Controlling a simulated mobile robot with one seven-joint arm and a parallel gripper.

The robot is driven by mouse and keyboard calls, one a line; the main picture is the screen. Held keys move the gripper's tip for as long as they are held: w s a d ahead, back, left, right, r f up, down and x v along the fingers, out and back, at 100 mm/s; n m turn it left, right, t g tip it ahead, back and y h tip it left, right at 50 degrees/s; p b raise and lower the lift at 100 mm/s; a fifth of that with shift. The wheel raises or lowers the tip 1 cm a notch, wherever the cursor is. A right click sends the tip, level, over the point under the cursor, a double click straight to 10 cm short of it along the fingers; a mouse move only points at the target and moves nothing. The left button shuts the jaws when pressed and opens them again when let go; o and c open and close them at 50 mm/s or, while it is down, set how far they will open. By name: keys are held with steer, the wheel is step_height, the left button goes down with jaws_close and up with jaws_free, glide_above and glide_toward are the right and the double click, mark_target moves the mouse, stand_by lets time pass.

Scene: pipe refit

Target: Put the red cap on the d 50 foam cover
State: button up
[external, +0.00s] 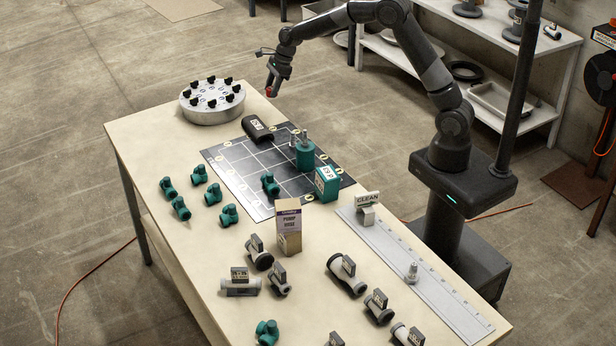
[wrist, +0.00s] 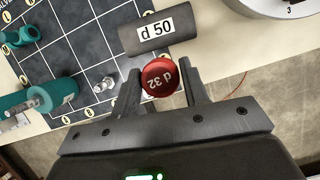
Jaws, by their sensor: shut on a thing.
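My gripper (external: 272,88) is shut on a red cap (wrist: 159,77) and holds it up, above the table's far edge in the external view. The round cap is marked "d 32" and sits between the two fingers in the wrist view. The dark grey foam cover (wrist: 158,33) has a white "d 50" label. In the wrist view it lies just beyond the fingertips, apart from the cap as far as I can tell. In the external view the foam cover (external: 257,128) lies at the back edge of the black gridded mat (external: 232,164).
A round metal flange (external: 212,106) with black knobs stands at the table's far left. A green cylinder (external: 305,155) with metal fittings and a green box (external: 327,184) stand on the mat's right side. Green valves, grey pipe fittings and a carton (external: 288,228) stand nearer the front.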

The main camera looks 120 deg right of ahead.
steer(key=s+d, duration=0.3)
steer(key=s, duration=0.1)
steer(key=m, duration=0.1)
glide_above(254, 125)
steer(key=s, duration=0.1)
steer(key=f, duration=0.6)
steer(key=shift+a+f, duration=0.25)
steer(key=shift+f, duration=0.1)
steer(key=shift+s+f, duration=0.1)
steer(key=shift+f, duration=1.85)
steer(key=shift+f, duration=0.15)
steer(key=o, duration=0.9)
steer(key=shift+o, duration=0.2)
steer(key=v, duration=1.2)
steer(key=shift+a, duration=0.2)
